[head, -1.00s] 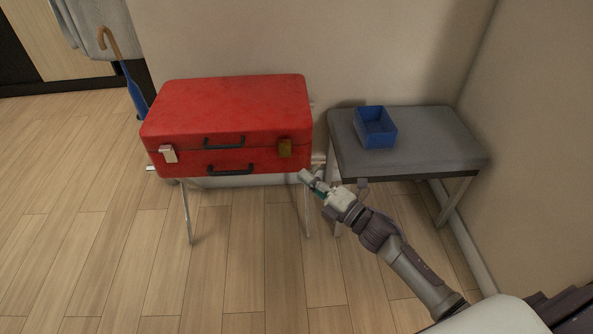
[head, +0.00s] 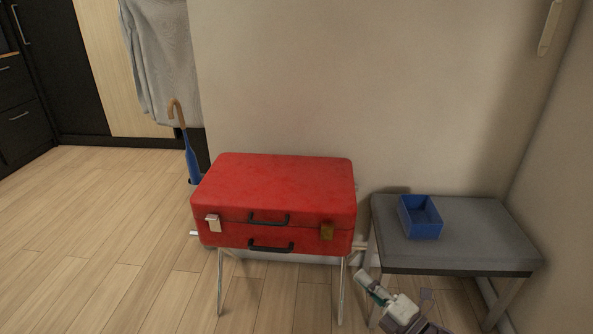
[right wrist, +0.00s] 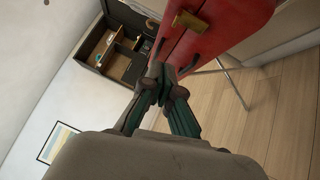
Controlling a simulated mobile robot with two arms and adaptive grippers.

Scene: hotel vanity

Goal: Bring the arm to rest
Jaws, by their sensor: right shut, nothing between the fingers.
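My right gripper (head: 366,281) is low in the head view, in front of the gap between the red suitcase (head: 275,184) and the grey bench. Its fingers are shut and empty, and they also show in the right wrist view (right wrist: 160,75). The suitcase (right wrist: 225,35) and brass latch (right wrist: 190,22) appear beyond the fingers in the right wrist view. My left gripper is not in view.
A blue open box (head: 421,217) stands on the grey bench (head: 480,235) at right. A blue umbrella (head: 190,155) with a wooden handle stands left of the suitcase, below a hanging grey garment (head: 163,60). The wooden floor (head: 100,230) at left is clear.

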